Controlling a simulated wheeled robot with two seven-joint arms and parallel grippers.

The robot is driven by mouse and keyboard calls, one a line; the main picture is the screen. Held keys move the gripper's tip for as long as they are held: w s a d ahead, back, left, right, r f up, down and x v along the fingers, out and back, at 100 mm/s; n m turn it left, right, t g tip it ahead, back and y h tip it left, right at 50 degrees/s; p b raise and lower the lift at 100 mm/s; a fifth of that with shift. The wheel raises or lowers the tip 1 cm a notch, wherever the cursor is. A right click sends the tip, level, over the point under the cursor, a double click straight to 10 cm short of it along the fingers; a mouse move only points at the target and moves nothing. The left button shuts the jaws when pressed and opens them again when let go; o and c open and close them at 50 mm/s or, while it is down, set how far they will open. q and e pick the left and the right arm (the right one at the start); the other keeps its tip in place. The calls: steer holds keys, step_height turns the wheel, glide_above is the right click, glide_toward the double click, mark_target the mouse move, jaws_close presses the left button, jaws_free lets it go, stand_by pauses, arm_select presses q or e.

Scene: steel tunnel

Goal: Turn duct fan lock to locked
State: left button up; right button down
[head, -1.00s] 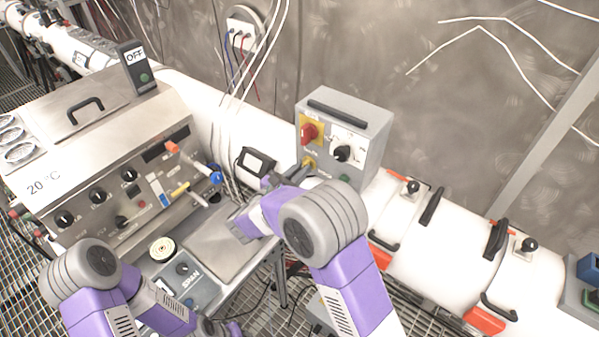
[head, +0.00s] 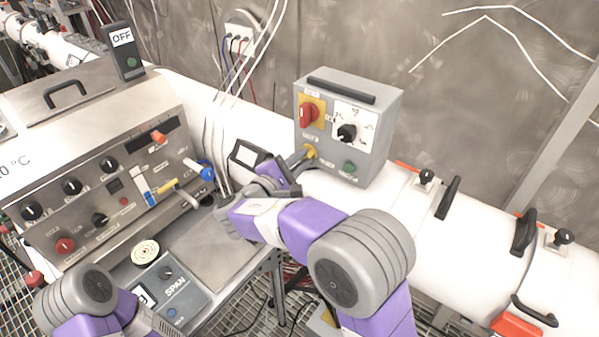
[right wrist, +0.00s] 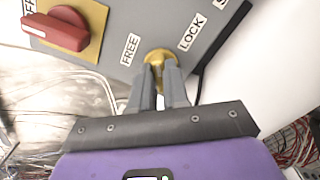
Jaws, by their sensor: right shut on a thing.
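The duct fan lock is a small brass lock (head: 309,151) low on the front of a grey control box (head: 376,110). In the right wrist view the round brass lock (right wrist: 160,57) sits between the labels FREE (right wrist: 130,50) and LOCK (right wrist: 192,31). My right gripper (head: 300,160) reaches it from the front. Its two fingers (right wrist: 165,82) are shut on the lock's brass grip, which is mostly hidden between them. I cannot tell which label the grip points to. My left arm shows at the lower left, with its gripper out of view.
The box also carries a red switch (head: 309,113) on yellow, a dial (head: 347,133) and a green button (head: 349,167). A white duct (head: 465,225) runs behind and right. A steel control panel (head: 75,150) stands left. White cables hang near the duct.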

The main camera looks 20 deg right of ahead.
steer(key=shift+f+m+b, duration=0.15)
steer(key=shift+m+b, duration=1.7)
steer(key=shift+b, duration=0.45)
steer(key=shift+f+m+b, duration=0.1)
steer(key=shift+m+b, duration=1.75)
steer(key=shift+b, duration=0.45)
steer(key=c, duration=1.1)
jaws_free()
steer(key=shift+r, duration=0.1)
steer(key=p+v, duration=0.1)
steer(key=v, duration=0.6)
steer(key=shift+s+a, duration=0.2)
steer(key=shift+a, duration=0.05)
